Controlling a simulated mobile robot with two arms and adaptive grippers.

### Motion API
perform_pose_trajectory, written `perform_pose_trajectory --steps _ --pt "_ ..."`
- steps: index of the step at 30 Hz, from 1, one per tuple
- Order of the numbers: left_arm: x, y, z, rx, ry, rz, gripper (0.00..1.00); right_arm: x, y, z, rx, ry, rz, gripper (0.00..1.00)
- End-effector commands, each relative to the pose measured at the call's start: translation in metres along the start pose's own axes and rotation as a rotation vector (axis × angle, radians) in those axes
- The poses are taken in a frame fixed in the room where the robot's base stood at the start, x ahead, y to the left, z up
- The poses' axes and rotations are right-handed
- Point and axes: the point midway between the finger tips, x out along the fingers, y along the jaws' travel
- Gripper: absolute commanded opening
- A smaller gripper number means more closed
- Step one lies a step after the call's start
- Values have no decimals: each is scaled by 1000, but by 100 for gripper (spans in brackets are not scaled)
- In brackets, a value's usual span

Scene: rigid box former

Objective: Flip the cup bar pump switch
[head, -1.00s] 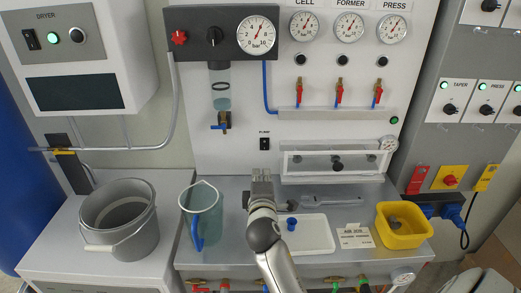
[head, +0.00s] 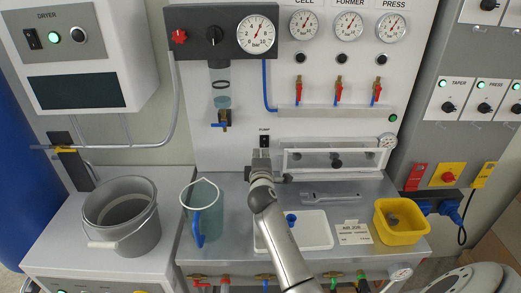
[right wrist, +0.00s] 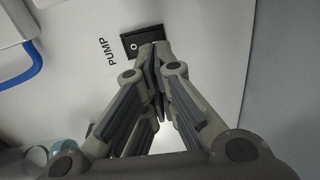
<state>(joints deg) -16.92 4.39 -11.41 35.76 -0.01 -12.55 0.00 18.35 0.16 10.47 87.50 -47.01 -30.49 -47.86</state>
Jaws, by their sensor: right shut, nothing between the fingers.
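The small black pump switch (head: 264,141) sits on the white back panel below its PUMP label. In the right wrist view the switch (right wrist: 137,36) is a black rocker in a dark frame, partly hidden by my fingertips. My right gripper (head: 261,155) is shut and empty. Its fingertips (right wrist: 154,48) are at the switch's lower edge in the head view; I cannot tell whether they touch it. Which way the rocker is tipped is not clear. My left gripper is in neither view.
A white-framed ledge (head: 335,143) stands just right of the switch. On the counter below are a clear jug (head: 205,213), a white tray (head: 312,230) and a yellow tub (head: 402,236). A grey bucket (head: 128,237) stands left.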

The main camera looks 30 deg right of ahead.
Motion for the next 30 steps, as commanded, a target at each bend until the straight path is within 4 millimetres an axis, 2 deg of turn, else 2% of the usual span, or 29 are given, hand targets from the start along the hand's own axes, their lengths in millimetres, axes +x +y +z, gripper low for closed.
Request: perform_pose_trajectory --steps 3,10,24,30 --pt "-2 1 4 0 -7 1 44 15 1 -1 1 1 -1 0" --pt "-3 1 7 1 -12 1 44 32 0 -1 0 1 0 0" --pt "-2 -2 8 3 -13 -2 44 35 -1 -1 0 1 1 0" --pt "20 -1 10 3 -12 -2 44 39 -7 0 0 0 31 0"
